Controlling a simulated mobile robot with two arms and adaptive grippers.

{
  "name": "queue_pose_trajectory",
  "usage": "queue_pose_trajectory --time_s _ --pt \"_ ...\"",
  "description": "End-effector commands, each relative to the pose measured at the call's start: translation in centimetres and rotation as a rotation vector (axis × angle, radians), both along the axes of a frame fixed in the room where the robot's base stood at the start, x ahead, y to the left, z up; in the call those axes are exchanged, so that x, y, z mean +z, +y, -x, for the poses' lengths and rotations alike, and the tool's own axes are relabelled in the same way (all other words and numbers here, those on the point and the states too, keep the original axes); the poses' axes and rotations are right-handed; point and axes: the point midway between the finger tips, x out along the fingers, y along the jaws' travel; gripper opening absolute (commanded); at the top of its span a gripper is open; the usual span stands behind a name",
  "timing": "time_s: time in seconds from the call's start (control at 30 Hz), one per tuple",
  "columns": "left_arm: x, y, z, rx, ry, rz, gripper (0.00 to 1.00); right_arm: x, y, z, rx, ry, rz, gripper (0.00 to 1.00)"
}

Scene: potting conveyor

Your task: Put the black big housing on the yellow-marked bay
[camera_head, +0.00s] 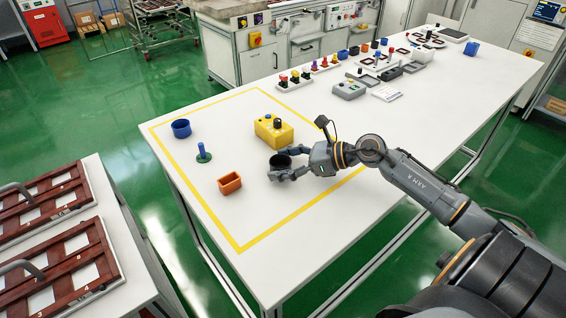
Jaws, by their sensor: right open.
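A black round housing (281,160) is on the white table, inside the yellow outline of the marked bay (200,108). My right gripper (279,170) reaches in from the right and is open, with its fingers close at the housing's near side. The fingers partly cover the housing, so I cannot tell whether they touch it or whether it rests flat. My left gripper is out of view.
Several small parts line the table's far side. The bay's front corner is bare.

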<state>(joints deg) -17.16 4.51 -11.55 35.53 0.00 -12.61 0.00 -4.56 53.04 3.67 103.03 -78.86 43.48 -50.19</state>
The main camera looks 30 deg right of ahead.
Motion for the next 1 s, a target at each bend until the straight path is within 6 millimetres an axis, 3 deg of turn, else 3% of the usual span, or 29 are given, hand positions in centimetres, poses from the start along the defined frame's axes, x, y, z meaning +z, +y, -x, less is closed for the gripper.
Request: queue_pose_trajectory --time_s 0.23,0.7,1.0 --pt "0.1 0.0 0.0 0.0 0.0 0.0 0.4 0.5 -0.6 0.7 -0.001 0.001 0.002 0.72" --pt "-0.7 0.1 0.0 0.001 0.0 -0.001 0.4 3.3 -5.1 5.7 -0.002 0.002 -0.001 0.72" --pt "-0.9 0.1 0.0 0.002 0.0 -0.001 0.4 4.7 -7.0 7.9 0.0 -0.001 -0.001 0.72"
